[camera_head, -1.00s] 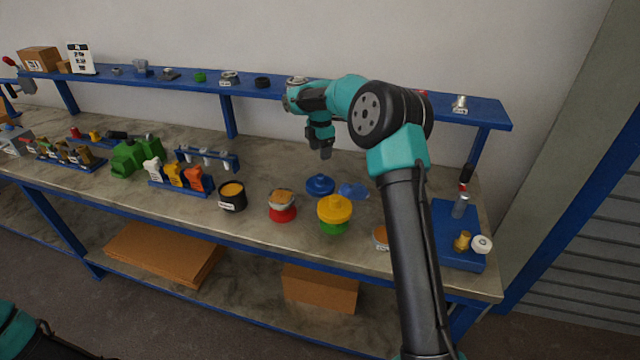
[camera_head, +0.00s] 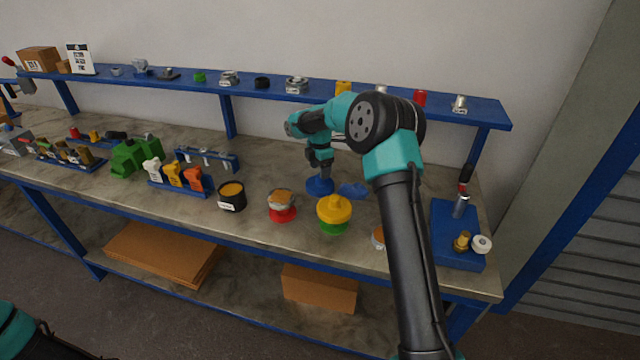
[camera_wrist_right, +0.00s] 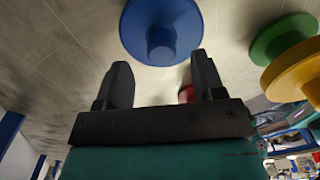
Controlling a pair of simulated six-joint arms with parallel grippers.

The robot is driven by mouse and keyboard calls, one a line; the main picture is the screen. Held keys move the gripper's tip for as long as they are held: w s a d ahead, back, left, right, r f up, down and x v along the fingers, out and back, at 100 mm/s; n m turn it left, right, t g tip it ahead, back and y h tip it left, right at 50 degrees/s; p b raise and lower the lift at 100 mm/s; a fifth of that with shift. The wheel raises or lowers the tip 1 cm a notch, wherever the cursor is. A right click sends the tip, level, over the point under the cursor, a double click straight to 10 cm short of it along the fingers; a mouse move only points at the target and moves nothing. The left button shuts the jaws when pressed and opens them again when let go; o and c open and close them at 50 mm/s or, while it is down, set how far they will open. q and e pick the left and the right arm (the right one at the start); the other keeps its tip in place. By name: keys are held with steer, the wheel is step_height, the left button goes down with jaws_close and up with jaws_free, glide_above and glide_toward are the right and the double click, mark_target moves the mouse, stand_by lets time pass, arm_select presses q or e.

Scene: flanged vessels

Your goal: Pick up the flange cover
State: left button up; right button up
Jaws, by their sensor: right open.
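A blue round flange cover (camera_head: 320,188) with a central knob lies on the workbench; it also shows in the right wrist view (camera_wrist_right: 185,22). My right gripper (camera_head: 321,173) points down just above it. In the right wrist view the jaws (camera_wrist_right: 162,68) are open and empty, with the fingertips close to the cover's knob. I cannot tell whether the knob is between them. A yellow flange cover (camera_head: 334,208) sits on a green vessel (camera_head: 333,228), in front and to the right of the blue cover. My left gripper is out of view.
A red vessel (camera_head: 282,214) and a black cup (camera_head: 232,203) stand to the left. A pale blue piece (camera_head: 354,190) lies right beside the blue cover. A blue tray (camera_head: 460,251) holds fittings at the right. A blue shelf (camera_head: 300,92) runs along the back.

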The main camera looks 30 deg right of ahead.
step_height(320, 180, down, 4)
steer(key=shift+s+f, duration=0.1)
stand_by(0.5)
steer(key=c, duration=1)
steer(key=shift+r, duration=0.2)
step_height(320, 180, up, 10)
steer(key=shift+f, duration=0.1)
steer(key=shift+a, duration=0.2)
